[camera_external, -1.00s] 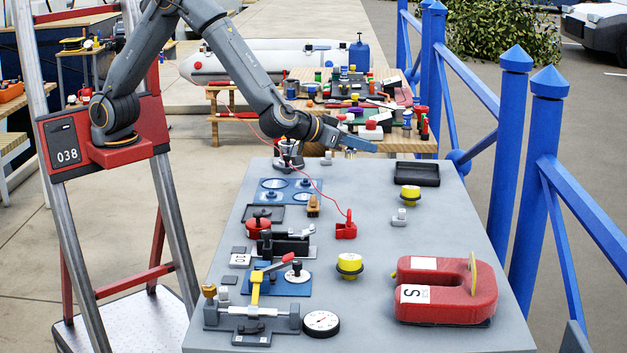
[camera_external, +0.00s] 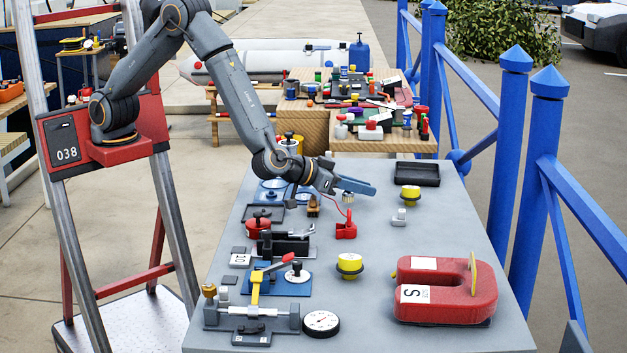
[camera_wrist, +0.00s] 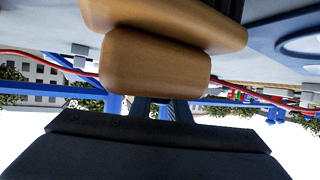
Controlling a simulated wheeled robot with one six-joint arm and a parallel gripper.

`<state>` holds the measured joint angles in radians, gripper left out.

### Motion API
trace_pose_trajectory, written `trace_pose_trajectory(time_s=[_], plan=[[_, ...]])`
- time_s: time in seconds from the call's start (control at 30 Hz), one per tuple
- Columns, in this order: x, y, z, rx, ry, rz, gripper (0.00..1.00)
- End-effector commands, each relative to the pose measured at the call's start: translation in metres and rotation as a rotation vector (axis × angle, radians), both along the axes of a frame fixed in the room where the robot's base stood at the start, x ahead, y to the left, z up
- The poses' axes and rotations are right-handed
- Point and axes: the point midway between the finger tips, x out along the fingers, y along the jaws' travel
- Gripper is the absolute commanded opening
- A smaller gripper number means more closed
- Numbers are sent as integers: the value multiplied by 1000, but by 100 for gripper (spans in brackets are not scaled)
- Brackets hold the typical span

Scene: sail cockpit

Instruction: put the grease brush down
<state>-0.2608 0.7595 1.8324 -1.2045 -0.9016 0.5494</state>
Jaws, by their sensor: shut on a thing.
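My gripper (camera_external: 354,186) is low over the grey table in the external view, its blue-grey fingers pointing right. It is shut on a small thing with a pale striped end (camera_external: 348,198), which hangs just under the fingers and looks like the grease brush. Most of the brush is hidden by the fingers, and I cannot tell whether it touches the table. The wrist view looks upside down; a tan two-part block (camera_wrist: 155,68) fills its middle and hides the fingertips. It resembles the small tan block (camera_external: 313,206) on the table.
A red clamp-like piece (camera_external: 346,228) with a red cable stands just below my gripper. An empty black tray (camera_external: 416,174) lies to the right, near a yellow container (camera_external: 410,196) and a small grey part (camera_external: 399,218). A large red magnet (camera_external: 445,290) takes the front right.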

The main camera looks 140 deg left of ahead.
Motion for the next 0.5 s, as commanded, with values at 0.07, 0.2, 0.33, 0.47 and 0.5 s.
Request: trace_pose_trajectory(time_s=[0.07, 0.2, 0.33, 0.47, 0.5], plan=[[0, 0, -10, 0, 2, 0, 0], [0, 0, -13, 1, -1, 0, 0], [0, 0, -13, 1, 0, 0, 0], [0, 0, -17, 0, 0, 0, 0], [0, 0, -16, 1, 0, 0, 21]])
